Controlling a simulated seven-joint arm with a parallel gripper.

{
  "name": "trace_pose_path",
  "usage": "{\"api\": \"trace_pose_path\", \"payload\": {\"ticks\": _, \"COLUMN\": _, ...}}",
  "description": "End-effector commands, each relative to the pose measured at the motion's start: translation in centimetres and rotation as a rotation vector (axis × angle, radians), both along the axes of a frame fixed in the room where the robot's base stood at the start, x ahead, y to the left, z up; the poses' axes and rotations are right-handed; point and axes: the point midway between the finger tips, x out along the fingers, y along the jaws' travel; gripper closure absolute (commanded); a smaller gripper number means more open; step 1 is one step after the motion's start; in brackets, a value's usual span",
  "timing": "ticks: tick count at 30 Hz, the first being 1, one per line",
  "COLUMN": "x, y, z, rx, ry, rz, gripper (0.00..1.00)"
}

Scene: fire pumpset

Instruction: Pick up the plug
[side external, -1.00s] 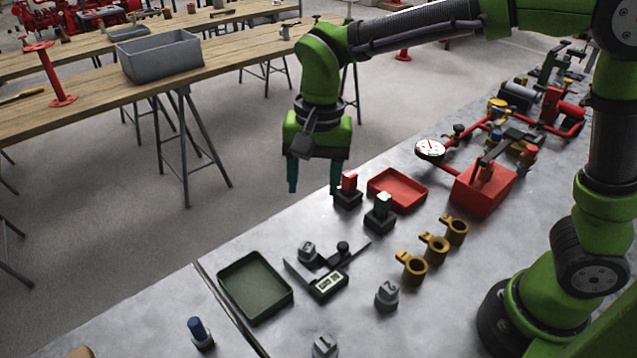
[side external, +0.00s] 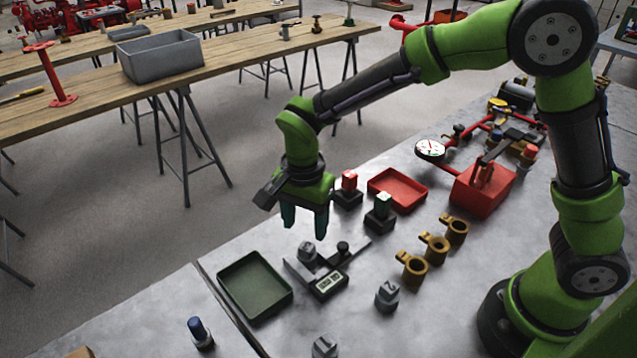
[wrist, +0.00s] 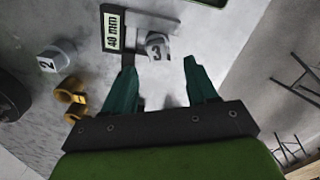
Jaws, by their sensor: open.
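A grey plug marked 3 (side external: 307,251) sits at the measuring gauge with a small display (side external: 329,285), on the metal table. My gripper (side external: 305,222) is open and empty, pointing down just above this plug. In the wrist view, the plug marked 3 (wrist: 157,46) lies ahead of and between the two green fingertips (wrist: 159,70), with no contact visible. A second grey plug, marked 2 (side external: 387,295), stands to the right and also shows in the wrist view (wrist: 58,55). Another grey plug (side external: 324,347) is at the bottom edge.
A green tray (side external: 284,300) lies left of the gauge. Several brass rings (side external: 411,268) stand to the right. A blue-topped piece (side external: 198,331) is front left.

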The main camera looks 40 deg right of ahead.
Motion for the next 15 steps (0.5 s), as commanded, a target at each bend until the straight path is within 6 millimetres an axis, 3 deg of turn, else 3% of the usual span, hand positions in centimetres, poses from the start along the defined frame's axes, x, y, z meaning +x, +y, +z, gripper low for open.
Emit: {"api": "trace_pose_path", "payload": {"ticks": 15, "x": -0.5, "y": 0.1, "z": -5.5, "rx": 0.001, "ry": 0.001, "rz": 0.000, "gripper": 0.43}}
